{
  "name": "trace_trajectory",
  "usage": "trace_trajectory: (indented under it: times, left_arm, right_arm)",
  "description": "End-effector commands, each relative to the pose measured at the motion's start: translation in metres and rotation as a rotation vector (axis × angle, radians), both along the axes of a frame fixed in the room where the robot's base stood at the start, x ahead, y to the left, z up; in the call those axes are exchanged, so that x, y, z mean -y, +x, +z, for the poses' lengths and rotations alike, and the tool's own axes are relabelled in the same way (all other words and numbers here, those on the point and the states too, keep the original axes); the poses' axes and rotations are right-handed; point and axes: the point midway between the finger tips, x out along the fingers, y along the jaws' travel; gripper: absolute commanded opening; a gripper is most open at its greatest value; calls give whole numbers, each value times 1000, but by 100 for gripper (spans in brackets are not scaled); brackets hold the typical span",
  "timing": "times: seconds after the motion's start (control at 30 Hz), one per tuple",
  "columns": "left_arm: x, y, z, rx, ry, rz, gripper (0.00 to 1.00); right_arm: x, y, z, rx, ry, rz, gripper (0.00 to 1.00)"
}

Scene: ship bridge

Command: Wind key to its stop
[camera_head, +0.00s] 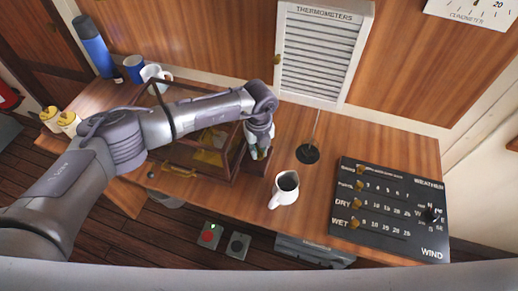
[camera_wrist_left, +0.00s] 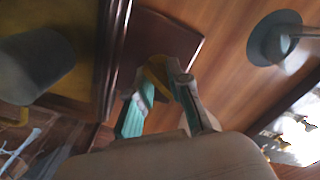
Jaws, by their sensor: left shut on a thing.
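My left gripper (camera_head: 258,151) points down at the right end of a dark wooden case with glass panes (camera_head: 232,166). In the left wrist view the teal fingertips (camera_wrist_left: 160,92) are shut on a small yellow, brass-like piece, which looks like the key (camera_wrist_left: 157,75). It is over a dark wooden part (camera_wrist_left: 165,40) at the case's side. The fingers hide much of the key, and I cannot tell how far it is turned. In the head view the key is hidden by the gripper. My right gripper is not in view.
A white jug (camera_head: 285,188) and a black round base with a thin rod (camera_head: 307,154) stand right of the case. A black weather board (camera_head: 390,210) lies farther right. Mugs (camera_head: 134,68), a blue flask (camera_head: 93,45) and yellow-topped containers (camera_head: 68,122) stand at left.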

Motion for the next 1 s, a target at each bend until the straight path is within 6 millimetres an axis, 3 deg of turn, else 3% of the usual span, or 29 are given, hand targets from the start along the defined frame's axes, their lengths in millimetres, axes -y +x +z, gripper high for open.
trace_trajectory:
  times: [0.37, 1.0]
  left_arm:
    - [1, 0, -3, 1, -2, -114, 0]
    - [0, 1, -6, 5, -1, -690, 0]
  right_arm:
    - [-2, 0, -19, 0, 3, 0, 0]
    - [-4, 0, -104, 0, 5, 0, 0]
